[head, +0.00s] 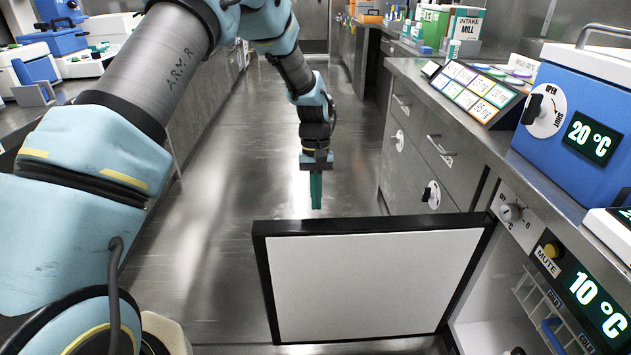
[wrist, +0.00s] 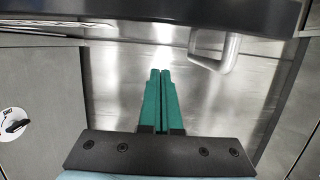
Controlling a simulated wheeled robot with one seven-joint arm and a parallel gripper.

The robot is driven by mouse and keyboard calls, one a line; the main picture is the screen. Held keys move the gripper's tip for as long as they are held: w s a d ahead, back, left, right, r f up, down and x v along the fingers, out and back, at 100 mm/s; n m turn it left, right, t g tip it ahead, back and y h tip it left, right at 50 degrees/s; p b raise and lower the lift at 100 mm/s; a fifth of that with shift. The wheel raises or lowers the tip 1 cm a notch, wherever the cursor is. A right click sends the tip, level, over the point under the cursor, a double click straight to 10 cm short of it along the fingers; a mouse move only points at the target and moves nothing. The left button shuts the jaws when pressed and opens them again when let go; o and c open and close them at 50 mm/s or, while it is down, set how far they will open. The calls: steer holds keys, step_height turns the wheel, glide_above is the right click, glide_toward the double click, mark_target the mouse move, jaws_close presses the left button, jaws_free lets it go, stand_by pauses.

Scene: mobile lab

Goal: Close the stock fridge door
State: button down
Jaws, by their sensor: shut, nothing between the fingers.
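The stock fridge door (head: 375,285) stands wide open into the aisle, its white inner face with black frame turned toward my body. It joins the fridge (head: 490,335) at the right, under the counter. My gripper (head: 316,205) points down beyond the door's top edge, on its far side. Its green fingers are together and empty. In the wrist view, my gripper (wrist: 160,72) is apart from the dark door edge (wrist: 130,10). A metal handle (wrist: 214,54) sticks out from the door there. The door's lower outer face is hidden.
The right counter has drawers (head: 430,145) with a knob below, a label stand (head: 475,92) and a blue box (head: 575,110) reading 20 °C. A 10 °C display (head: 597,303) sits above the fridge opening, which holds a rack. The aisle floor (head: 225,200) is clear.

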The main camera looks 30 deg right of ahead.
steer(key=shift+s+a+f, duration=0.25)
steer(key=shift+s+a, duration=0.05)
steer(key=shift+s, duration=0.35)
steer(key=shift+s+a+f, duration=0.2)
steer(key=shift+s+a, duration=0.1)
steer(key=shift+s, duration=0.4)
steer(key=shift+s+a+f, duration=0.25)
steer(key=shift+s+a, duration=0.05)
steer(key=shift+s, duration=0.35)
